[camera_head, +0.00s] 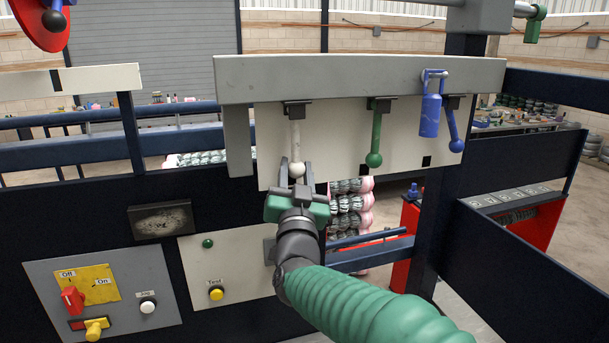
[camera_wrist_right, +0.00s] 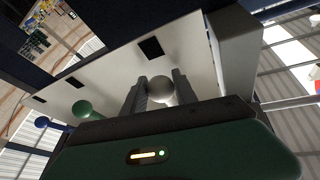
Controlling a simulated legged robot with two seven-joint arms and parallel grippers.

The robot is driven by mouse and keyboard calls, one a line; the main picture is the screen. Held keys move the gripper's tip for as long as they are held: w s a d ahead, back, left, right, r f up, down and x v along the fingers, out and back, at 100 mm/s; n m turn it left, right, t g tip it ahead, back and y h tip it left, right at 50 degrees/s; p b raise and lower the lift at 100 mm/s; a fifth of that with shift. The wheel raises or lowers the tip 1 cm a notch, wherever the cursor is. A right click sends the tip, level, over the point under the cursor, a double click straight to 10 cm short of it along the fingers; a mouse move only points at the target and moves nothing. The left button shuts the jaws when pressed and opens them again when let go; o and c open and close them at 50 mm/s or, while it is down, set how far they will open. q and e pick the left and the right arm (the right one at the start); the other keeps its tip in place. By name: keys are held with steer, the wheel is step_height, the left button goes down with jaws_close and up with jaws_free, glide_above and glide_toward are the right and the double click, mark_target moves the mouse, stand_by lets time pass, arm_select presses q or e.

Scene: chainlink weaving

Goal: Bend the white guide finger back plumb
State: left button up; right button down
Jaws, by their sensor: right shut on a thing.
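The white guide finger (camera_head: 295,140) hangs from a dark bracket under the grey beam and ends in a white ball. It looks close to upright in the head view, with perhaps a slight tilt. My right gripper (camera_head: 297,176) comes up from below and is shut on the ball end. In the right wrist view the ball (camera_wrist_right: 160,89) sits between the two fingers of my right gripper (camera_wrist_right: 158,92). The green guide finger (camera_head: 376,135) and the blue guide finger (camera_head: 452,125) hang to the right. My left gripper is not in view.
A blue padlock (camera_head: 430,112) hangs by the blue finger. A cream back plate (camera_head: 340,135) lies behind the fingers. Below left are a control panel (camera_head: 105,295) with a red switch and a yellow Test button (camera_head: 216,293). Dark blue rails (camera_head: 530,225) stand at right.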

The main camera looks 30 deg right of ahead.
steer(key=c, duration=1.3)
jaws_free()
steer(key=shift+a+r, duration=0.15)
steer(key=shift+r, duration=0.1)
steer(key=o, duration=0.3)
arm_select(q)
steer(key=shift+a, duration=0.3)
arm_select(e)
steer(key=shift+a, duration=0.2)
steer(key=shift+s+f, duration=0.1)
steer(key=shift+f, duration=0.05)
